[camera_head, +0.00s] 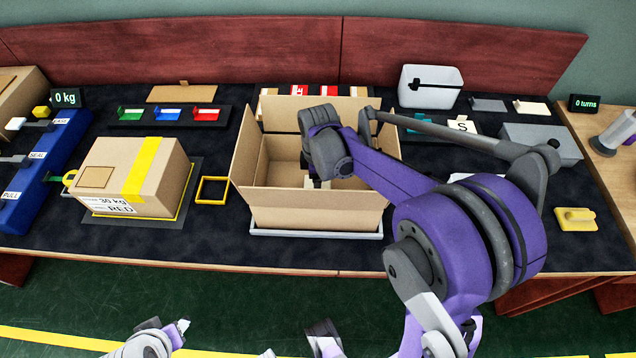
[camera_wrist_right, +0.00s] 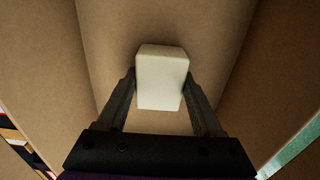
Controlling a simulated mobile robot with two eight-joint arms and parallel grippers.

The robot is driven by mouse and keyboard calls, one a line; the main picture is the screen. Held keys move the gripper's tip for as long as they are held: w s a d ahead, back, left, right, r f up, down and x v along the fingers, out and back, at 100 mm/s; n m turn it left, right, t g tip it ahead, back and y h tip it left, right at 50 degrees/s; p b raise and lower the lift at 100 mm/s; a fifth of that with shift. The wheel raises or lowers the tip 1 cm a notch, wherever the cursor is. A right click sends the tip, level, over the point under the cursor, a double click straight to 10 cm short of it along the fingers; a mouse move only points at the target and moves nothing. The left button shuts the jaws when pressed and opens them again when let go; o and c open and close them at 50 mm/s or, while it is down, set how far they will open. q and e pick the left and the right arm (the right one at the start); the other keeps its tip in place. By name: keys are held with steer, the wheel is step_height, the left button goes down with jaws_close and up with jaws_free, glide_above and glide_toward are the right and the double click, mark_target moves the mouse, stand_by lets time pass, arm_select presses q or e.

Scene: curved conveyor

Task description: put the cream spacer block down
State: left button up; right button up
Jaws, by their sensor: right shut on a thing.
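The cream spacer block (camera_wrist_right: 161,80) is a pale rectangular block between the two dark fingers of my right gripper (camera_wrist_right: 160,100) in the wrist view. The fingers press on its two sides. My right arm reaches into the open cardboard box (camera_head: 315,212) in the head view, with the wrist above the opening. Brown cardboard surrounds the block in the wrist view. The fingertips are mostly hidden in the head view, and I cannot tell whether the block touches the box floor. My left gripper's fingers do not show; only parts of my body appear at the bottom edge.
The box's raised flaps stand close around my right wrist. A taped carton (camera_head: 130,172) sits on the left, with a yellow square frame (camera_head: 212,190) between it and the box. A grey bin (camera_head: 430,88) stands behind right. A yellow piece (camera_head: 575,219) lies at right.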

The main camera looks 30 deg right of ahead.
steer(key=shift+f, duration=0.1)
steer(key=o, duration=1.5)
steer(key=shift+r, duration=0.25)
step_height(320, 180, up, 12)
steer(key=p, duration=0.1)
steer(key=shift+p, duration=0.35)
steer(key=shift+f, duration=0.1)
